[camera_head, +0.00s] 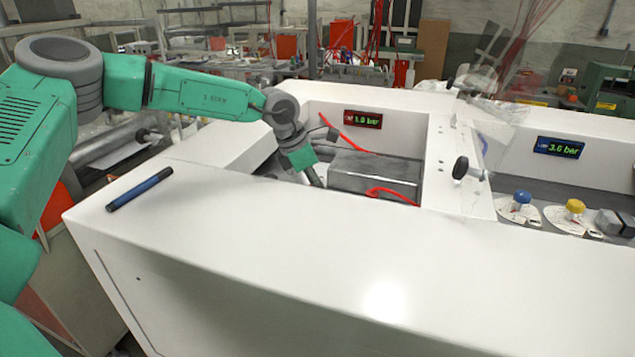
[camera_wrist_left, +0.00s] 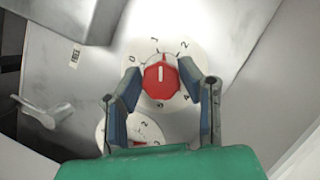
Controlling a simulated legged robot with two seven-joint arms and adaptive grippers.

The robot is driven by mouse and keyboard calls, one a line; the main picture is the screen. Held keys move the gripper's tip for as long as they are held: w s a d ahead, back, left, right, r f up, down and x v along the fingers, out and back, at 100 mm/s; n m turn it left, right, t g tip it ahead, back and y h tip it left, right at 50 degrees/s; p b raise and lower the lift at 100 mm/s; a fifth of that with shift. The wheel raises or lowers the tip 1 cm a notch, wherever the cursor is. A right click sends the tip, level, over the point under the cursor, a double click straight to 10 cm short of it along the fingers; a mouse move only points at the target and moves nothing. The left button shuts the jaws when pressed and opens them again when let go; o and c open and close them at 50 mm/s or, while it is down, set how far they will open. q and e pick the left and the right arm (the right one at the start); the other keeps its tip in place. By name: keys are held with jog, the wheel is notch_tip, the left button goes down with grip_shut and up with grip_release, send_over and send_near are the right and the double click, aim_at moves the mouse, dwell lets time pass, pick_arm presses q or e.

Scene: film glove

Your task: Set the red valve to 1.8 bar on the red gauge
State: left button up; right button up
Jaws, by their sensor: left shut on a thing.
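The red valve (camera_wrist_left: 162,84) is a round knob on a white dial (camera_wrist_left: 140,60) numbered from 0 to 5. Its white pointer mark stands between 1 and 2. My left gripper (camera_wrist_left: 161,82) has one finger on each side of the knob and is shut on it. In the head view, my left gripper (camera_head: 316,181) reaches down into the white bay, and the near wall hides the knob. The red gauge (camera_head: 363,119) on the bay's back wall seems to read 1.0 bar; its last digit is hard to make out. My right gripper is not in view.
A second dial (camera_wrist_left: 148,132) lies beside the knob, partly covered by my gripper. A grey metal block (camera_head: 375,172) and red hoses fill the bay's right side. A blue marker (camera_head: 140,189) lies on the white top. The right bay has a blue gauge (camera_head: 559,147) and blue and yellow knobs.

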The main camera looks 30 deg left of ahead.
pick_arm(q)
jog(key=shift+a+m+g+p, duration=0.1)
jog(key=shift+m+g+p, duration=0.2)
jog(key=shift+m+p, duration=0.25)
jog(key=shift+f+m+g+h, duration=0.15)
jog(key=shift+m+g+h, duration=0.15)
jog(key=shift+m, duration=0.65)
jog(key=m+g, duration=0.1)
jog(key=m, duration=0.2)
jog(key=shift+h, duration=0.3)
jog(key=shift+m+g+b, duration=0.3)
jog(key=shift+m+b, duration=0.25)
jog(key=shift+m, duration=0.45)
jog(key=shift+a, duration=0.1)
jog(key=o, duration=1.1)
jog(key=shift+a, duration=0.15)
jog(key=shift+a, duration=0.1)
